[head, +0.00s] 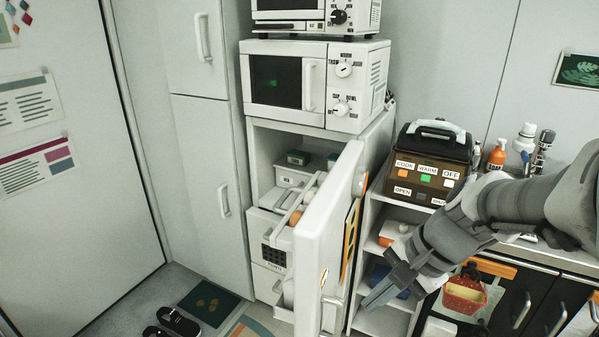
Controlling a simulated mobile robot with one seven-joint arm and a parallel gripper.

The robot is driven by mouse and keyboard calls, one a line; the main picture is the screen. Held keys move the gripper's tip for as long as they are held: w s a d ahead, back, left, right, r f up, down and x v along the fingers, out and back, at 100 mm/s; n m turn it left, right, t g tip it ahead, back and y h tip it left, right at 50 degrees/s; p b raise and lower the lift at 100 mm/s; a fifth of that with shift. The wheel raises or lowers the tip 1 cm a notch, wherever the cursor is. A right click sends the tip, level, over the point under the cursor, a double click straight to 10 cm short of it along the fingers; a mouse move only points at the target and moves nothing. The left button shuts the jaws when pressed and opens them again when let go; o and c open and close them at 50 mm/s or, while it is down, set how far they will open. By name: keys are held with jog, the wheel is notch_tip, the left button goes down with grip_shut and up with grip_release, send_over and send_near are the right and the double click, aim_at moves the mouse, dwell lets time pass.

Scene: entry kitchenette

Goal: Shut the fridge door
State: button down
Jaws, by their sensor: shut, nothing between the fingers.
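The fridge door (312,242) is white and stands open, swung out toward me. Its outer face is turned to the right, with a handle (333,303) low down and orange-and-dark decorations on it. The fridge body (254,165) is behind it to the left, under the microwave, with bins, drawers and door shelves showing inside. My gripper (378,291) is shut and empty, to the right of the door on its outer side. It appears apart from the door, in front of the open shelves. The door's bottom is cut off by the frame.
A microwave (275,82) sits on the fridge, with another appliance above. Open shelves (378,318) and a counter with a cooker (430,160) and bottles stand to the right. A red basket (463,295) hangs below. Shoes (172,325) and a dark mat (209,302) lie on the floor.

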jog(key=w+d+f+m+t+y+b, duration=0.1)
jog(key=w+d+f+m+y+b, duration=0.1)
jog(key=w+d+f+m, duration=0.3)
jog(key=w+f+m+y+b, duration=0.1)
jog(key=w+f+m, duration=0.2)
jog(key=f+m, duration=0.35)
jog(key=b, duration=0.3)
send_near(318, 313)
jog(key=x, duration=0.5)
jog(key=shift+s+d+f, duration=0.2)
jog(key=shift+d+f, duration=0.05)
jog(key=shift+f, duration=0.3)
jog(key=shift+w+a, duration=0.2)
jog(key=shift+a, duration=0.25)
jog(key=shift+w+a, duration=0.1)
jog(key=shift+a, duration=0.05)
